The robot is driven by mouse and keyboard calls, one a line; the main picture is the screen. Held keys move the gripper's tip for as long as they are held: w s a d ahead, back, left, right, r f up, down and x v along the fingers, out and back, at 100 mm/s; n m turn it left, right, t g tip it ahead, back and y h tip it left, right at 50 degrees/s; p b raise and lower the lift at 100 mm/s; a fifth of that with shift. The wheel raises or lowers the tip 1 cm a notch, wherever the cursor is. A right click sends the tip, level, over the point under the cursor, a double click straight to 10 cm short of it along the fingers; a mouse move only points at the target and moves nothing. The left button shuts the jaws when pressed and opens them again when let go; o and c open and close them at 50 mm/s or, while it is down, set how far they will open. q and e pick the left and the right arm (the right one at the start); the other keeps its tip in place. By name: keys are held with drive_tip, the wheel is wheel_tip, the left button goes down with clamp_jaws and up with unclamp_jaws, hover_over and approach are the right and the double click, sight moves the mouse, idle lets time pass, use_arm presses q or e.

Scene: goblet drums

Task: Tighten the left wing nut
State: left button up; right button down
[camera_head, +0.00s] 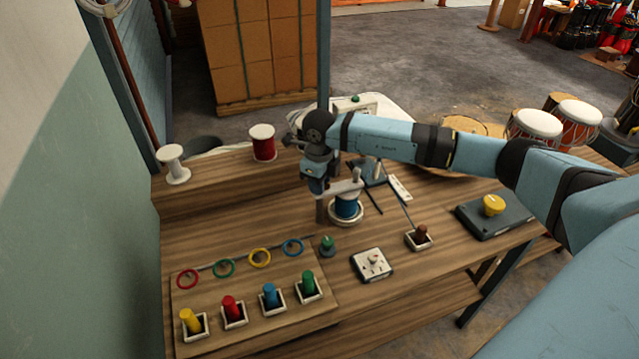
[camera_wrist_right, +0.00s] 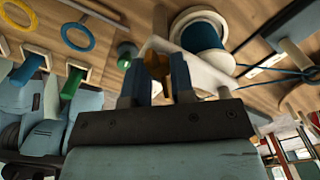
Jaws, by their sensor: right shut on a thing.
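My right gripper (camera_head: 318,190) reaches down to the left end of a pale clamp bar (camera_head: 345,188) over a blue thread spool (camera_head: 346,207). In the right wrist view, the fingers (camera_wrist_right: 157,75) are shut on a small brass-coloured wing nut (camera_wrist_right: 155,62) at the end of the bar (camera_wrist_right: 187,68). The blue spool (camera_wrist_right: 201,38) stands beside them. In the head view the wing nut is hidden by the gripper. My left gripper does not show in either view.
Coloured rings (camera_head: 259,258) and coloured pegs (camera_head: 270,296) in square holders lie at the front left of the workbench. A green knob (camera_head: 327,246), a socket plate (camera_head: 372,265) and a yellow button box (camera_head: 494,214) are nearby. A red spool (camera_head: 263,143) stands behind.

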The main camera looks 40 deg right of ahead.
drive_tip(key=m, duration=0.3)
drive_tip(key=shift+m, duration=0.4)
drive_tip(key=m, duration=0.7)
drive_tip(key=shift+p, duration=0.3)
drive_tip(key=m+p, duration=0.1)
drive_tip(key=m, duration=0.3)
drive_tip(key=shift+r+m, duration=0.1)
drive_tip(key=shift+m, duration=0.2)
drive_tip(key=m, duration=0.2)
drive_tip(key=shift+m+p, duration=0.3)
drive_tip(key=shift+m, duration=0.1)
drive_tip(key=m+p, duration=0.1)
drive_tip(key=m, duration=0.2)
drive_tip(key=shift+m, duration=0.3)
drive_tip(key=m+p, duration=0.1)
drive_tip(key=m, duration=0.2)
drive_tip(key=shift+p, duration=0.3)
drive_tip(key=shift+m+p, duration=0.3)
drive_tip(key=shift+m, duration=0.7)
